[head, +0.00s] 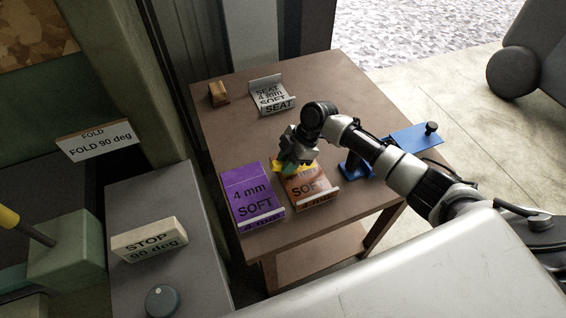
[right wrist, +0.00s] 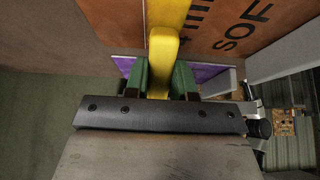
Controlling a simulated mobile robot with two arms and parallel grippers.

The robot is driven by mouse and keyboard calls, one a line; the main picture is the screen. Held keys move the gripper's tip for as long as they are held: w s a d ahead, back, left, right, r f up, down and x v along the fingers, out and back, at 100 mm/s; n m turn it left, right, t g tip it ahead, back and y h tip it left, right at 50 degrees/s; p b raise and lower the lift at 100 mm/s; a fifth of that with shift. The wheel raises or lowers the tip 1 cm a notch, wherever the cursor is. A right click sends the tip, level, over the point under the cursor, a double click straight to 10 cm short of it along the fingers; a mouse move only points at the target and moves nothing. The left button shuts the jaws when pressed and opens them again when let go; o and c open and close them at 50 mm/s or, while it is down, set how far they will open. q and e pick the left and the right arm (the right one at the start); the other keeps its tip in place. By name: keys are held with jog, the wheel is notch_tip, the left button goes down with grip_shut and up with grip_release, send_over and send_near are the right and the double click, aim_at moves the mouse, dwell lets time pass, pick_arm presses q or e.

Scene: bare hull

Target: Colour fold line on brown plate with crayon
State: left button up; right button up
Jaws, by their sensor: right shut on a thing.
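The brown plate (head: 311,187), marked "4 mm SOFT", lies on the table beside a purple plate (head: 243,183). My right gripper (head: 292,162) is over the far end of the brown plate and hides part of it. In the right wrist view, my right gripper (right wrist: 161,78) has its green fingers shut on a yellow crayon (right wrist: 164,45). The crayon reaches out over the brown plate (right wrist: 118,20). I cannot tell whether its tip touches the plate. The fold line on the brown plate is not clear to see. My left gripper is not in view.
The brown table (head: 222,136) also holds a wooden block (head: 219,94), a grey "SEAT" piece (head: 265,88) and a blue stand (head: 412,136). At left are a "STOP 90 deg" block (head: 150,240), a knob (head: 162,300) and a "FOLD 90 deg" sign (head: 98,143).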

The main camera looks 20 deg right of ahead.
aim_at(275, 163)
jog(key=shift+d+f+b, duration=0.1)
jog(key=shift+d+b, duration=0.25)
jog(key=shift+d, duration=1.2)
jog(key=shift+a, duration=0.1)
jog(key=shift+a+p, duration=0.4)
jog(key=shift+a, duration=1.2)
jog(key=shift+s+a, duration=0.1)
jog(key=shift+a, duration=1.9)
notch_tip(275, 163, up, 7)
jog(key=p, duration=0.6)
